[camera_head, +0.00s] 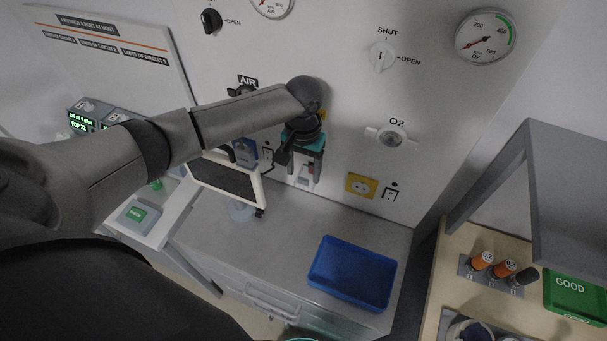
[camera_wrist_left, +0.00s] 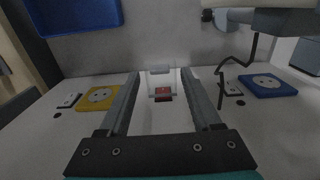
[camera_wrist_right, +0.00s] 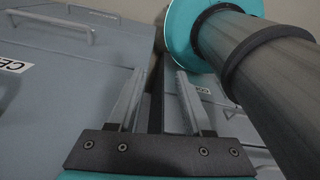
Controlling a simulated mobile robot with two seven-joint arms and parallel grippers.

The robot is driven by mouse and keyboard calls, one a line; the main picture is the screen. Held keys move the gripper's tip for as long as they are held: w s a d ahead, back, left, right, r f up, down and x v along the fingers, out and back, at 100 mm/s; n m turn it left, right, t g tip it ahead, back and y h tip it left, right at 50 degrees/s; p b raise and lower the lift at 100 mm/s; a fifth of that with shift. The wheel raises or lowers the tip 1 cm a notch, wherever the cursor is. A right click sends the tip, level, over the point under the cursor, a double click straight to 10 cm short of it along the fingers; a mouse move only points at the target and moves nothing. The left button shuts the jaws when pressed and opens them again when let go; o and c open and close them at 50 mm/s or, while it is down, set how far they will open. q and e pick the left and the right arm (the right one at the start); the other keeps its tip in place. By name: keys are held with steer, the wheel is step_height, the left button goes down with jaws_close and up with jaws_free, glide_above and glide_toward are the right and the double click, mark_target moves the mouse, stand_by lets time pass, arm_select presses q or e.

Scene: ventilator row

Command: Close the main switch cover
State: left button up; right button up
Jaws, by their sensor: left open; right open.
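The main switch (camera_wrist_left: 163,93) is a small red part on a pale housing on the wall panel. In the left wrist view it appears between the fingers of my left gripper (camera_wrist_left: 161,80). A pale grey tab (camera_wrist_left: 160,69) shows near the fingertips, apparently part of the cover; I cannot tell the cover's exact angle. In the head view my left gripper (camera_head: 303,180) is open in front of the white switch housing (camera_head: 306,174), which it partly hides. Contact is not clear. My right gripper (camera_wrist_right: 158,85) is open and empty beside grey drawer fronts.
A yellow socket (camera_head: 361,186) is right of the switch and a blue socket (camera_head: 245,153) left. A white-framed screen (camera_head: 225,180) stands close on the left. A blue tray (camera_head: 352,272) lies on the grey counter (camera_head: 265,240). A shelf unit (camera_head: 540,180) is at right.

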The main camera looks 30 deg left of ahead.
mark_target(308, 176)
arm_select(q)
steer(key=shift+f, duration=1.25)
steer(key=shift+c, duration=0.3)
jaws_close()
